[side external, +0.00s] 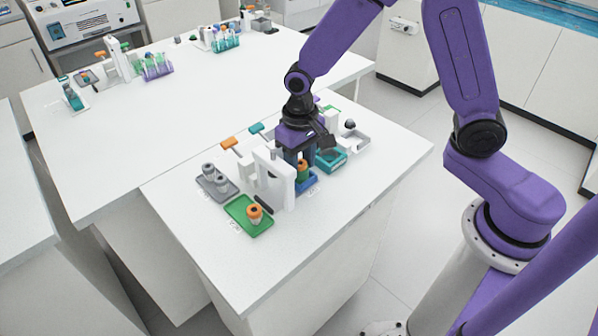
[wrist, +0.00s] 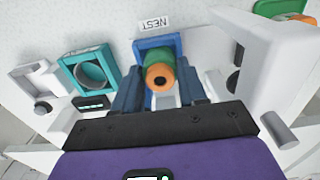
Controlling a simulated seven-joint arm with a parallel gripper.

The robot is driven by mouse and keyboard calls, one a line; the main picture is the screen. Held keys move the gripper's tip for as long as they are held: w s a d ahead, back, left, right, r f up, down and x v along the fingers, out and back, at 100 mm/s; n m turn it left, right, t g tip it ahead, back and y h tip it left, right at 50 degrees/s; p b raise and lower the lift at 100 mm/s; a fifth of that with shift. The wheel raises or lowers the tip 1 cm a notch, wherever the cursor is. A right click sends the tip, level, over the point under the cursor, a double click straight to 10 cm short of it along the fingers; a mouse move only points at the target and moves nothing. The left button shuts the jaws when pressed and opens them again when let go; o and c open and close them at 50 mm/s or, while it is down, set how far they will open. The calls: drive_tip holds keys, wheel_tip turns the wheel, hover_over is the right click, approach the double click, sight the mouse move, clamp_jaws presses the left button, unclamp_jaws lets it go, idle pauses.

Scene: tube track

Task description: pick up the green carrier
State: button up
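The green carrier (wrist: 160,73), a green cylinder with an orange ring and a dark central hole, sits in the blue holder marked NEST (wrist: 142,44) in the wrist view. In the side external view the carrier (side external: 302,169) is partly hidden by my gripper. My gripper (wrist: 161,84) is down over the blue holder (side external: 307,184), with one finger on each side of the carrier. The fingers appear very close to its sides, but I cannot tell whether they press on it. The carrier is not visibly lifted.
A white upright block (side external: 275,178) stands close left of my gripper, and a teal holder (side external: 331,160) close right. A green tray (side external: 240,224) holds an orange-topped piece (side external: 254,212). A grey tray (side external: 208,190) holds grey pieces. The front tabletop is clear.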

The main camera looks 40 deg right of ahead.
drive_tip(key=shift+r, duration=2.8)
drive_tip(key=shift+d, duration=0.1)
